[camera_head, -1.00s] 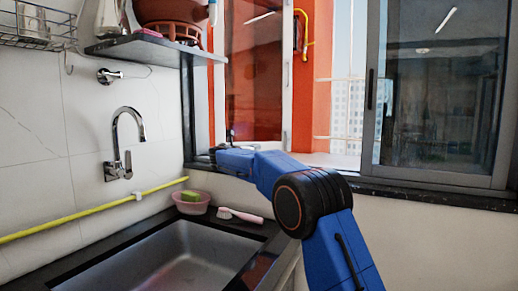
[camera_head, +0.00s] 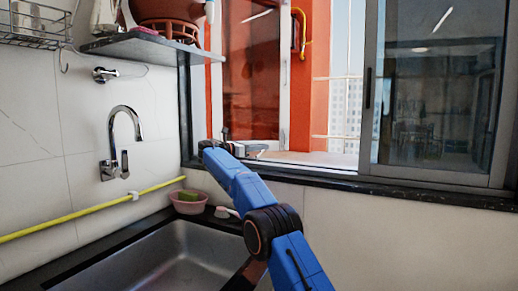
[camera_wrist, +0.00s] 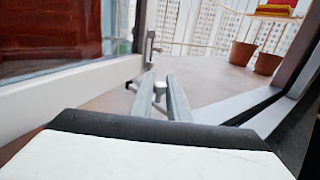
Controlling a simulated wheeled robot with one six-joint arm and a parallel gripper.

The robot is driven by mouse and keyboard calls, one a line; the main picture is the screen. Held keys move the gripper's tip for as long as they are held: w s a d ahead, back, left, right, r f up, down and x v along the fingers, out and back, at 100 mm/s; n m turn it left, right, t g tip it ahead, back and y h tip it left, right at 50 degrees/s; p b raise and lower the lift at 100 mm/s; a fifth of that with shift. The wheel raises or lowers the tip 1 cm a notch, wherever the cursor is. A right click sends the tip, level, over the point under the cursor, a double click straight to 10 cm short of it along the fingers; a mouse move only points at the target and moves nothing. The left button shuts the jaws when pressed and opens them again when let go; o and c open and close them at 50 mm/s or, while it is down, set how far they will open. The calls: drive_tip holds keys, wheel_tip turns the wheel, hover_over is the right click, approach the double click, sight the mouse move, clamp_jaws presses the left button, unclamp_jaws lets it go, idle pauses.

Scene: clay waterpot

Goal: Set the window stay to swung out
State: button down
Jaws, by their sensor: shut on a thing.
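The window stay (camera_wrist: 160,89) shows in the wrist view as a small bright metal piece at the fingertips, beside the lower edge of the pale-framed window sash (camera_wrist: 85,88). My gripper (camera_wrist: 160,92) is shut on the stay, with its two grey fingers on either side of it. In the head view the sash (camera_head: 285,75) stands at the window opening above the sill. My gripper (camera_head: 222,142) is low at the left of the opening there. The stay is too small and too covered by my arm to make out in that view.
A dark-framed glass pane (camera_head: 435,90) fills the right of the window. Flowerpots (camera_wrist: 242,53) stand outside on the ledge. A shelf (camera_head: 145,47) with a clay pot (camera_head: 168,10) hangs at left. Below are the sink (camera_head: 165,262) and a pink bowl (camera_head: 188,205).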

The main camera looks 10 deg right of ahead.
drive_tip(key=shift+s+d+m+g, duration=0.1)
drive_tip(key=shift+d+m+g, duration=0.15)
drive_tip(key=shift+g, duration=0.25)
idle(0.3)
drive_tip(key=c, duration=1.7)
unclamp_jaws()
drive_tip(key=shift+v, duration=3.75)
drive_tip(key=shift+f, duration=0.15)
